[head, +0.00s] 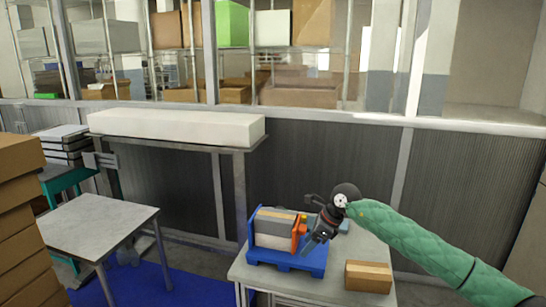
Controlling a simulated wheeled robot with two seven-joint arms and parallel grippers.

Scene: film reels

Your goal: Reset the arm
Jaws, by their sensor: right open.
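My right arm comes in from the right in a green padded sleeve. Its gripper (316,240) is open and hangs over the right side of a blue rack (287,262) on a grey table (350,240). The rack holds a grey and tan block (274,229) and a flat orange piece (299,234) beside the gripper. I cannot tell whether the gripper touches the orange piece. My left gripper is out of view.
A tan box (368,276) lies on the table right of the rack. A low grey table (100,222) stands at left. Stacked cardboard boxes (20,220) line the left edge. A long white box (180,127) lies on a shelf behind.

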